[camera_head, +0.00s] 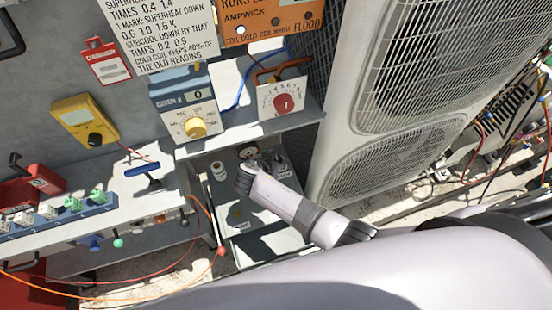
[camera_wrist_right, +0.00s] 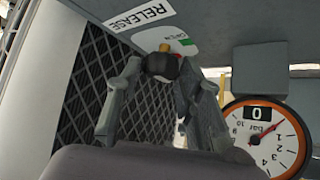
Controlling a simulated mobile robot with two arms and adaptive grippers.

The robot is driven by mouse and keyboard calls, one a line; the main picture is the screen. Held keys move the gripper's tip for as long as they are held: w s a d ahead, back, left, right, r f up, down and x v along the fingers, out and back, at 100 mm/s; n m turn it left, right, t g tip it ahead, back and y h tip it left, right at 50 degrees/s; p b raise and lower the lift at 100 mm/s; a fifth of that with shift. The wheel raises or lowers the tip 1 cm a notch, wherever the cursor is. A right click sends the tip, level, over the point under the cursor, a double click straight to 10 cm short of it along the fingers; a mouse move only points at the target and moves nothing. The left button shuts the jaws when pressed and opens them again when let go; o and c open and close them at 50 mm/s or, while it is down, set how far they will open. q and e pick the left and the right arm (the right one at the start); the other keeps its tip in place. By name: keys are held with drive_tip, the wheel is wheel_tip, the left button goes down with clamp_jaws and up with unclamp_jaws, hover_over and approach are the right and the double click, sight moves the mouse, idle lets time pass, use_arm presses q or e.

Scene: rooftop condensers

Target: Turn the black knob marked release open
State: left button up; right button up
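The black knob (camera_wrist_right: 161,66) shows in the right wrist view, with a red and yellow part at its top, beside a white RELEASE label (camera_wrist_right: 141,14) and a green-marked plate (camera_wrist_right: 183,42). My right gripper (camera_wrist_right: 160,70) has one finger on each side of the knob, with the fingertips close against it. In the head view my right arm reaches to the lower shelf, with the gripper end (camera_head: 245,178) near a small gauge; the knob is hidden there. My left gripper is not in view.
A round gauge (camera_wrist_right: 266,135) with a 0 plate stands right of the gripper in the wrist view, and a dark lattice (camera_wrist_right: 85,85) lies left. In the head view a shelf (camera_head: 255,133) overhangs the area, and a large condenser (camera_head: 390,160) stands right.

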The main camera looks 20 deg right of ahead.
clamp_jaws()
drive_tip(key=shift+r+n+y, duration=0.1)
drive_tip(key=shift+n+y, duration=0.2)
drive_tip(key=shift+n, duration=0.1)
drive_tip(key=n+t+y+p, duration=0.1)
drive_tip(key=n, duration=0.1)
drive_tip(key=n+y+p, duration=0.1)
drive_tip(key=shift+s+d+n+t+y, duration=0.1)
drive_tip(key=shift+d+n+t+y, duration=0.2)
drive_tip(key=shift+n+t, duration=0.1)
drive_tip(key=n+y+p, duration=0.2)
drive_tip(key=n, duration=0.1)
drive_tip(key=n+y+p, duration=0.1)
drive_tip(key=n+y, duration=0.1)
drive_tip(key=shift+d+r+t, duration=0.2)
drive_tip(key=shift+d+t, duration=0.1)
drive_tip(key=shift+f+n+y+p, duration=0.1)
drive_tip(key=shift+n+y+p, duration=0.45)
drive_tip(key=shift+n, duration=0.45)
drive_tip(key=shift+w+d+n+g+y, duration=0.15)
drive_tip(key=shift+n+g+y, duration=0.25)
drive_tip(key=shift+n+y, duration=0.45)
drive_tip(key=shift+f+n, duration=0.1)
drive_tip(key=shift+n, duration=0.25)
